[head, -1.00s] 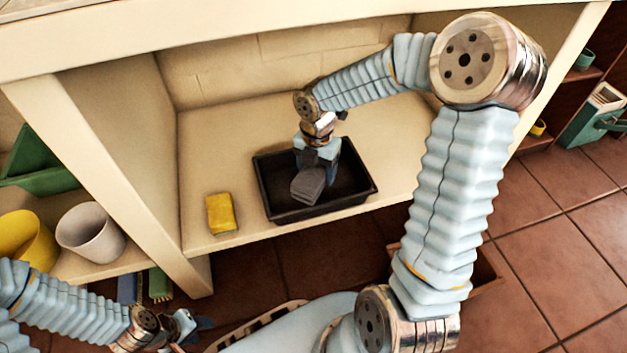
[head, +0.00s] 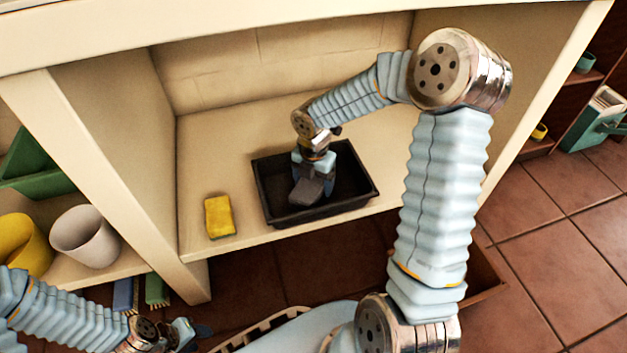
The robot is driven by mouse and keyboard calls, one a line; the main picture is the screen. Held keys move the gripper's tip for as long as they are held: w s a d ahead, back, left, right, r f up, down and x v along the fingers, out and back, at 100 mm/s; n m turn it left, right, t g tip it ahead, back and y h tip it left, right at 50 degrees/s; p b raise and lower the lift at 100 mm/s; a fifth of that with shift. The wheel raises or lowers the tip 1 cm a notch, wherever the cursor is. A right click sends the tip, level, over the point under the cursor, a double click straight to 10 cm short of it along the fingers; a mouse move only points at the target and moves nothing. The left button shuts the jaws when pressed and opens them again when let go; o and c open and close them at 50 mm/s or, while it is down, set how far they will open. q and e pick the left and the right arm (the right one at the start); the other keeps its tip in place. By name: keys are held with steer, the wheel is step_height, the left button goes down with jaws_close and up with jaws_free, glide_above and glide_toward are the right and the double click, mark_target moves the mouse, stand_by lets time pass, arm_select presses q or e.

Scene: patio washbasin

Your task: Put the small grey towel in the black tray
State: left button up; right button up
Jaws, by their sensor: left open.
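The small grey towel (head: 306,190) is at my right gripper (head: 313,175), inside the walls of the black tray (head: 277,213). The gripper points down with its fingers at the towel and looks shut on it; the fingertips are partly hidden. I cannot tell whether the towel touches the tray floor. The tray sits on the cream shelf near its front edge. My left gripper (head: 198,334) is open and empty, low at the left, in front of the unit and away from the tray.
A yellow sponge (head: 219,216) lies on the shelf left of the tray. A white cup (head: 86,234), a yellow cup (head: 25,243) and a green bin (head: 33,160) are in the left compartment, behind a divider post. Above the tray is the unit's top edge (head: 230,22).

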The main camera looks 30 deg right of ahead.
steer(key=shift+o, duration=0.9)
step_height(320, 180, up, 8)
steer(key=shift+f+p, duration=0.1)
steer(key=shift+p, duration=1.15)
